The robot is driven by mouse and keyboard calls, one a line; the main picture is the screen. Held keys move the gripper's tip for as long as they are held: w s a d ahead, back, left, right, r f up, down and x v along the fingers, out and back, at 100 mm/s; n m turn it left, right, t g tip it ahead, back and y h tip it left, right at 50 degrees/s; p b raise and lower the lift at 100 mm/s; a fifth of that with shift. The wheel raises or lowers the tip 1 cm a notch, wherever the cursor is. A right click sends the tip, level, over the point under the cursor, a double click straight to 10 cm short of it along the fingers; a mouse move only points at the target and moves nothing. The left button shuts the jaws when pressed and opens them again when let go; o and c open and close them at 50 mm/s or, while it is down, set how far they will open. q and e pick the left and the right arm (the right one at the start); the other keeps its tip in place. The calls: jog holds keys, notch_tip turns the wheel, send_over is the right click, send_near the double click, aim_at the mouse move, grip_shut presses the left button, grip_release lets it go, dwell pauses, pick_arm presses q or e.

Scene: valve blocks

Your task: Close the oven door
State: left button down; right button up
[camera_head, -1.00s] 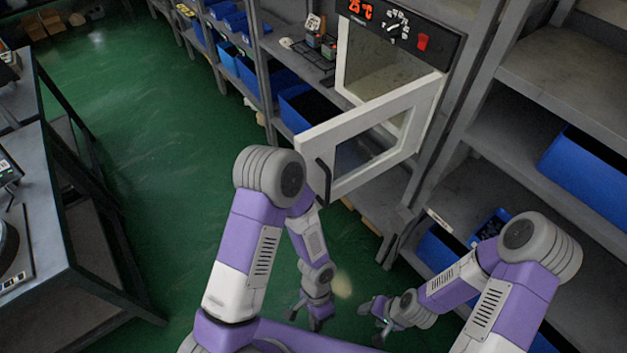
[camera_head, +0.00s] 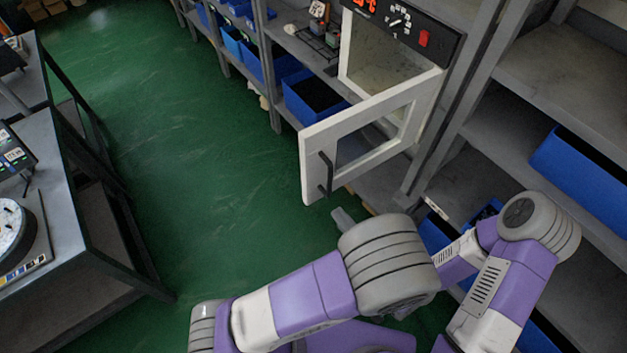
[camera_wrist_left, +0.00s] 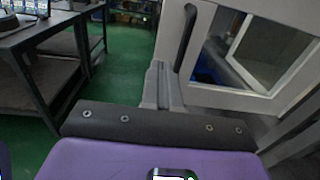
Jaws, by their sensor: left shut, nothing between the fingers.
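The white oven door (camera_head: 313,146) stands open, swung out toward me, with its dark handle (camera_head: 326,172) near the free left edge. The oven (camera_head: 385,62) shows its interior behind the door. My left gripper (camera_head: 343,216) shows only partly, low in front of the door, beyond my left arm. In the left wrist view the left gripper (camera_wrist_left: 161,72) is shut and empty. There it lies just left of the door's frame (camera_wrist_left: 235,98), below and left of the handle (camera_wrist_left: 185,38). I cannot tell whether it touches the door. My right gripper is hidden behind my left arm.
Shelves with blue bins (camera_head: 312,98) run behind the oven, and another shelf rack (camera_head: 560,85) stands at the right. A dark workbench (camera_head: 50,165) is at the left. Green floor (camera_head: 205,150) is open between the bench and shelves.

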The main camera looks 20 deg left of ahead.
aim_at(307, 174)
pick_arm(q)
jog(key=x, duration=1.2)
jog(key=shift+s, duration=0.1)
jog(key=shift+a, duration=0.1)
